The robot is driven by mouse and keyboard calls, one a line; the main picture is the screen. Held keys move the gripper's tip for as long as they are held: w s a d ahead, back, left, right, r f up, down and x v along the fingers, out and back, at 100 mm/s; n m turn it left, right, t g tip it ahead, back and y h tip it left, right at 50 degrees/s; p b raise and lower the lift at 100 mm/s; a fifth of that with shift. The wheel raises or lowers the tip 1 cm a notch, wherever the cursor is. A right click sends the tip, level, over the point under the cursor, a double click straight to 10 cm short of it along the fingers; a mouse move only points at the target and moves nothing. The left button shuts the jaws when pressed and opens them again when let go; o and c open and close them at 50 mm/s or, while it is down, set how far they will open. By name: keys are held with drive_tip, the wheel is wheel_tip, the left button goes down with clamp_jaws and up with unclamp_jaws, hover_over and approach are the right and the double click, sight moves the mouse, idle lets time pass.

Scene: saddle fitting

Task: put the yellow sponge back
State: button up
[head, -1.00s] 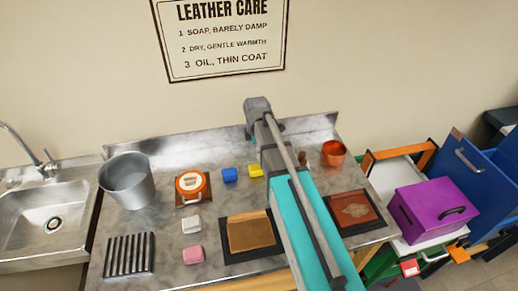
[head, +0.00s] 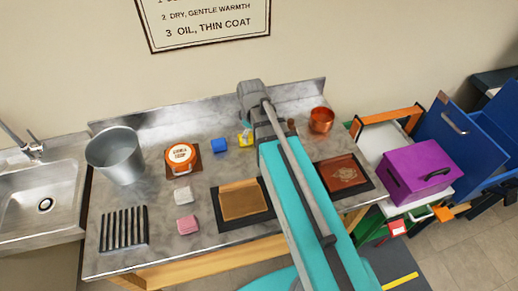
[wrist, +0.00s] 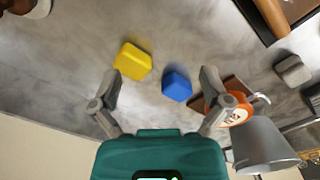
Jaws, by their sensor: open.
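The yellow sponge (head: 245,139) lies on the metal counter near the back, right of the blue sponge (head: 219,146). In the wrist view, the yellow sponge (wrist: 133,61) is ahead of my gripper (wrist: 158,84), nearer the left finger, and the blue sponge (wrist: 177,86) lies between the fingertips in the picture. The gripper is open and empty, above the counter. In the head view my arm partly hides the area right of the yellow sponge, and the fingers are hard to make out.
An orange soap tin (head: 180,157) and a metal bucket (head: 117,157) stand to the left. White (head: 184,195) and pink (head: 187,224) blocks lie in front, beside a black rack (head: 124,229). A leather panel (head: 243,201) lies mid-counter. A copper pot (head: 321,119) stands at the back right.

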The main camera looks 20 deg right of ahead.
drive_tip(key=s+m, duration=0.7)
drive_tip(key=m, duration=0.1)
drive_tip(key=shift+s+d, duration=0.15)
idle(1.1)
